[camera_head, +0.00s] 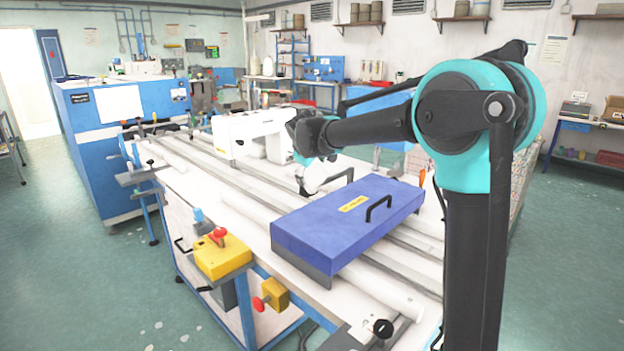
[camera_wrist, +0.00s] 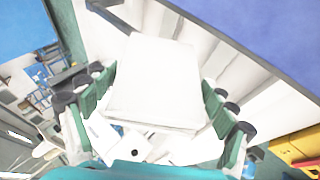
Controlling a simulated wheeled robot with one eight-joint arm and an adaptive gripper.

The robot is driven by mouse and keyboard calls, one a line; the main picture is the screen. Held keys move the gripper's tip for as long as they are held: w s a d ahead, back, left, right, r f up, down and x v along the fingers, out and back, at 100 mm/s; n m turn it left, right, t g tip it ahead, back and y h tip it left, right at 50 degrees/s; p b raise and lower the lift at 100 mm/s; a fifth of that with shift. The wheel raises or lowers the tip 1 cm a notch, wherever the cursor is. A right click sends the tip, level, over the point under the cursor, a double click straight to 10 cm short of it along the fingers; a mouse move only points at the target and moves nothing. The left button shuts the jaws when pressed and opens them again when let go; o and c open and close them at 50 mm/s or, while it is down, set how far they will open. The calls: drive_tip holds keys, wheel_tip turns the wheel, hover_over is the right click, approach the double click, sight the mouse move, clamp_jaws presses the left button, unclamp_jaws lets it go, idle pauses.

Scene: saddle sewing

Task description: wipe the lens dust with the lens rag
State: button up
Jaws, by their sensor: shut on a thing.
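My gripper (camera_wrist: 158,84) shows in the wrist view with its green and black fingers on both sides of a pale, flat, block-like thing. I take this to be the lens rag (camera_wrist: 152,70); the fingers are shut on it. In the head view my gripper (camera_head: 314,178) is above the white table, beside the white sewing machine (camera_head: 238,137) and behind the blue box. The rag is hard to tell from the white parts there. I cannot make out the lens or any dust on it in either view.
A blue box (camera_head: 340,225) with a black handle lies on the table rails (camera_head: 398,258), close in front of my gripper. A yellow control box (camera_head: 222,257) with a red knob sits at the table's near left corner. A blue cabinet (camera_head: 110,165) stands at the left.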

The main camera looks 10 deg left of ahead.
drive_tip(key=shift+r, duration=3.55)
